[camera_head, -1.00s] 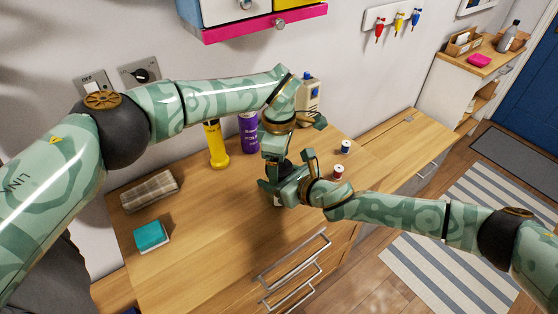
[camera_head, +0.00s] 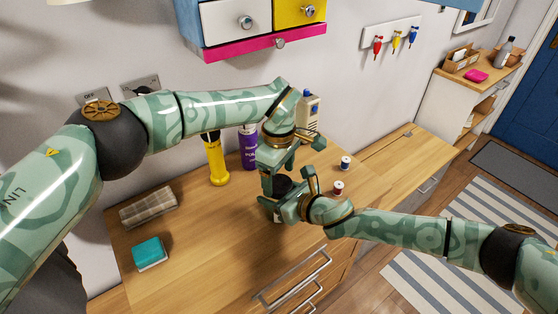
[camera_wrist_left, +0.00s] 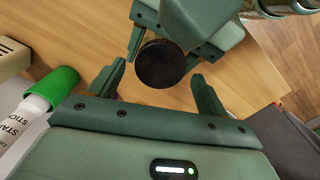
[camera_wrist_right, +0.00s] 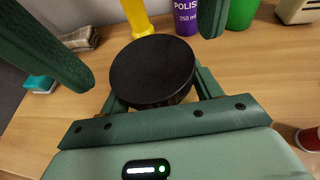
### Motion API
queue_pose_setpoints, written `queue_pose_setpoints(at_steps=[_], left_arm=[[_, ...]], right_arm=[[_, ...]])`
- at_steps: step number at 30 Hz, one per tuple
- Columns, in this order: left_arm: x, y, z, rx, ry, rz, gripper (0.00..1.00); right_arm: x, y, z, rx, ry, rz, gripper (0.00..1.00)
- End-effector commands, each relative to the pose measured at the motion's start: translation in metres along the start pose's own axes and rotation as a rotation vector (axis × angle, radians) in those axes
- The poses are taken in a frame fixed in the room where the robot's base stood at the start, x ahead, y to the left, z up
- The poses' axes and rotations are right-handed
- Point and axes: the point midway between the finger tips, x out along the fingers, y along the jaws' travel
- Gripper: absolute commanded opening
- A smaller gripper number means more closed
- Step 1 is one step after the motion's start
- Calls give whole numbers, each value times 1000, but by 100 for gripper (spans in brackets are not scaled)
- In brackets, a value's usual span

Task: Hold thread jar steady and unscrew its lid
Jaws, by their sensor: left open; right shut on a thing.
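The thread jar's round black lid (camera_head: 283,184) shows between my grippers over the wooden worktop. It also shows in the left wrist view (camera_wrist_left: 160,64) and in the right wrist view (camera_wrist_right: 152,70). My left gripper (camera_head: 288,178) is open above the jar; in the left wrist view its fingers (camera_wrist_left: 158,86) lie on either side of the lid, with gaps. My right gripper (camera_head: 283,207) is shut on the jar below the lid; its fingers (camera_wrist_right: 160,92) pass beneath the lid's edge. The jar's body is mostly hidden by the lid and grippers.
Two thread spools, blue (camera_head: 345,163) and red (camera_head: 338,188), stand to the right. A teal sponge (camera_head: 150,253) and folded cloth (camera_head: 148,204) lie left.

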Motion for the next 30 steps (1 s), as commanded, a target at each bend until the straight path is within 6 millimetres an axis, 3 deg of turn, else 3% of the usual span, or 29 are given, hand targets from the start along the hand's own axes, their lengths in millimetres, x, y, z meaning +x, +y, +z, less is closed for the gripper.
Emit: queue_pose_setpoints(at_steps=[6,13,14,18,19,25,30], left_arm=[[18,0,0,0,1,0,77],[18,0,0,0,1,1,77],[18,0,0,0,1,1,74],[18,0,0,0,1,1,36],[18,0,0,0,1,1,32],[18,0,0,-34,1,1,31],[18,0,0,-254,1,2,31]], right_arm=[[0,0,0,0,0,0,0],[0,0,0,0,0,0,0],[0,0,0,0,0,0,0],[0,0,0,0,0,0,0],[0,0,0,0,0,0,0],[0,0,0,0,0,0,0],[0,0,0,0,0,1,0]])
